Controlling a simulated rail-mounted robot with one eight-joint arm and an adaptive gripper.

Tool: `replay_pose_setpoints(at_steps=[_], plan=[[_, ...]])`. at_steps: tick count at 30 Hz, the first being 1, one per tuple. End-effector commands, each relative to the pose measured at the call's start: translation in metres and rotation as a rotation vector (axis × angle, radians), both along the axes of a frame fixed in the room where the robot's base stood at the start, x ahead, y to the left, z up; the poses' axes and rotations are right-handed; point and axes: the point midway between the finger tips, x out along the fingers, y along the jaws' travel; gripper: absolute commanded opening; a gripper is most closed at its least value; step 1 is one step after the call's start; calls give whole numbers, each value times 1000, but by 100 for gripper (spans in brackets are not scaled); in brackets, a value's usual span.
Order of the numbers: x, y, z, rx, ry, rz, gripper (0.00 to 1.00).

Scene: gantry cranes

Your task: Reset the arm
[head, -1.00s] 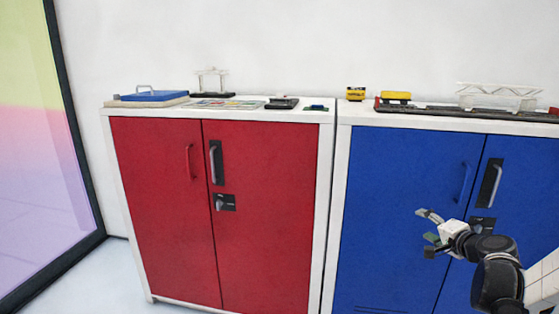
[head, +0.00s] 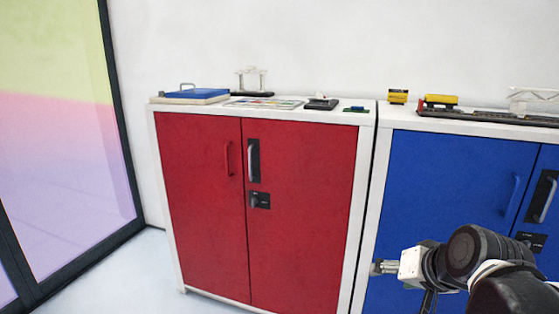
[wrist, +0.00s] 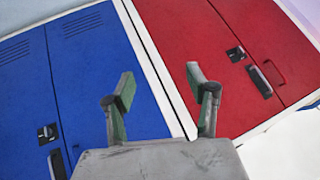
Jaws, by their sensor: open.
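My gripper (head: 378,268) is at the lower right of the head view, in front of the blue cabinet's left edge. The arm folds in from the lower right corner. In the wrist view my gripper (wrist: 158,90) shows two fingers standing apart with nothing between them. Behind them are the blue cabinet (wrist: 90,75) on the left and the red cabinet (wrist: 195,35) on the right, both tilted in the picture. The gripper appears clear of both cabinets.
The red cabinet (head: 205,215) and blue cabinet (head: 445,180) stand side by side, doors shut. On top are a blue case (head: 190,94), a white gantry model (head: 252,80), a yellow block (head: 398,96) and a dark track (head: 480,115). A glass door (head: 65,140) is at left.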

Motion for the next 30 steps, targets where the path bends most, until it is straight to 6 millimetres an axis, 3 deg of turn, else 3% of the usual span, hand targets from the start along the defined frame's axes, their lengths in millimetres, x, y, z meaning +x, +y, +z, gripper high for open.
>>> replay_pose_setpoints(at_steps=[6,16,30], plan=[[-52,23,-7,-150,52,109,52],[-101,31,-16,-309,93,207,52],[-99,30,73,-309,93,204,52]])
